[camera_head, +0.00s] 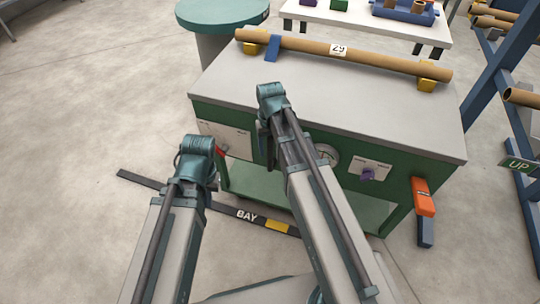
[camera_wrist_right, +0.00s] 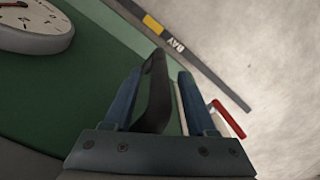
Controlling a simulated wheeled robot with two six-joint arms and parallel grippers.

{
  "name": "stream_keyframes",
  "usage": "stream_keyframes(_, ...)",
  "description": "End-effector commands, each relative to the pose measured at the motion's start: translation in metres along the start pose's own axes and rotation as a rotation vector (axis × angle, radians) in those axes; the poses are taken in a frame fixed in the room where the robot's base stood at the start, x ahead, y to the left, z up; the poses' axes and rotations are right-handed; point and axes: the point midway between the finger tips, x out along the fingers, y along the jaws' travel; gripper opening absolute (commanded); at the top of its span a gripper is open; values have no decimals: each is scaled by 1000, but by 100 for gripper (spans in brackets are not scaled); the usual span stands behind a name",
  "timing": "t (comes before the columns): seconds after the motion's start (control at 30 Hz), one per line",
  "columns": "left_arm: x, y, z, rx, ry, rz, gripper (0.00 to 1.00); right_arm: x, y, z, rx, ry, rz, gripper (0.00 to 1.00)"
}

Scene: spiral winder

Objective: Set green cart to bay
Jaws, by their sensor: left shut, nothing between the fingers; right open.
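The green cart (camera_head: 420,140) has a grey top, a lower shelf and a front panel with a gauge and a purple knob. The black bay strip (camera_head: 180,193), marked BAY with a yellow patch, lies on the floor along the cart's near side. My right gripper (camera_head: 264,142) is at the cart's front. In the right wrist view its open fingers (camera_wrist_right: 162,85) stand on either side of a black handle (camera_wrist_right: 155,95); contact cannot be told. My left gripper (camera_head: 212,184) is shut and empty, in front of the cart's left end; its fingertips are mostly hidden.
A cardboard tube (camera_head: 380,60) labelled 29 rests on yellow supports on the cart. A red lever (camera_wrist_right: 231,119) and an orange holder (camera_head: 423,197) are on the cart's front. A round table (camera_head: 220,15) stands behind; a blue rack (camera_head: 485,90) stands right. Floor at left is clear.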

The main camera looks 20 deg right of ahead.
Motion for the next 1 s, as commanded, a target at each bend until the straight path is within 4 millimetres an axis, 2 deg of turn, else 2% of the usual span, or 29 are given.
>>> stream_keyframes(0.07,7,1,0,0,0,0,0,7,0,0,0,0,0,57)
stream_keyframes(0.37,6,1,0,0,0,0,0,6,0,0,0,0,0,57)
stream_keyframes(0.6,6,1,0,0,0,0,0,6,0,0,0,0,0,14)
stream_keyframes(0.7,6,1,0,0,0,0,0,6,0,0,0,0,0,0)
stream_keyframes(1.0,6,1,0,0,0,0,0,6,0,0,0,0,0,0)
